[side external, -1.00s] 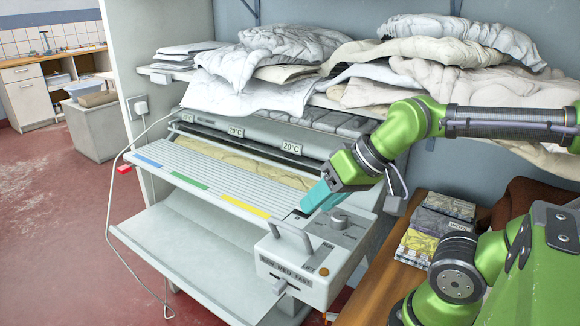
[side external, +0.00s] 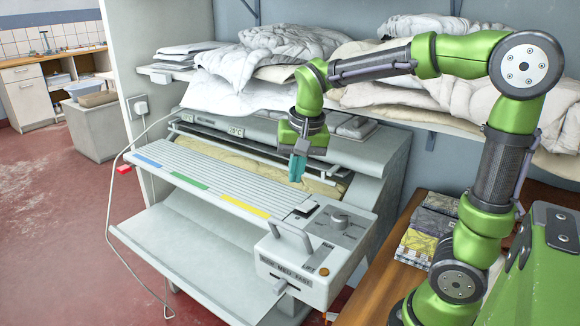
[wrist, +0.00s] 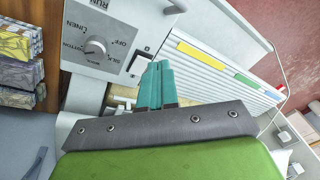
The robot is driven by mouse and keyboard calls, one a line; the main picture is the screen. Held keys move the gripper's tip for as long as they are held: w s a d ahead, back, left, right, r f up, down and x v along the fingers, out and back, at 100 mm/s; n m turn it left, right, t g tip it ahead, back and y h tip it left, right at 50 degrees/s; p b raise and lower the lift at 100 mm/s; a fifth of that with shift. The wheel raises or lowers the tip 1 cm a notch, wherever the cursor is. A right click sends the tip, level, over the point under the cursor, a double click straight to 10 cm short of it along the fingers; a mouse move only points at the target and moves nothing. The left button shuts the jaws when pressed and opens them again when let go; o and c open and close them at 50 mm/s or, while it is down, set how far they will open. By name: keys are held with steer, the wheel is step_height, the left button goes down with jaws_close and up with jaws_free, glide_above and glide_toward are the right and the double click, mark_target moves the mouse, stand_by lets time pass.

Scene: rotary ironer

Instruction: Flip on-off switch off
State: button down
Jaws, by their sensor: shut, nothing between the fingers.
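In the wrist view the switch (wrist: 140,64) shows as a dark and white rocker on the grey control panel, just left of the fingertips. Which way it is tipped I cannot tell. My gripper (side external: 297,172) hangs fingers down above the ironer's roller, behind the switch and apart from it. Its teal fingers (wrist: 157,72) are shut together and empty.
A round dial (side external: 340,219) and a raised handle (side external: 290,236) stand near the switch on the control box (side external: 300,268). A shelf (side external: 420,122) loaded with white bedding overhangs the back. Folded cloths (side external: 420,240) lie on the wooden bench at right.

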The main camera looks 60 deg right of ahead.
steer(key=w+d+r+m+g+h, duration=0.2)
steer(key=d+m, duration=0.3)
steer(key=m, duration=0.3)
steer(key=shift+w+d, duration=0.35)
steer(key=shift+w, duration=0.3)
glide_above(303, 207)
steer(key=a+x, duration=0.1)
steer(key=x, duration=0.3)
steer(key=a+x, duration=0.1)
steer(key=x, duration=0.3)
steer(key=a+x, duration=0.1)
steer(key=x, duration=0.2)
steer(key=shift+s+d+f, duration=0.1)
steer(key=shift+d+f, duration=0.05)
steer(key=shift+f, duration=0.55)
steer(key=shift+x, duration=0.8)
steer(key=shift+a, duration=0.3)
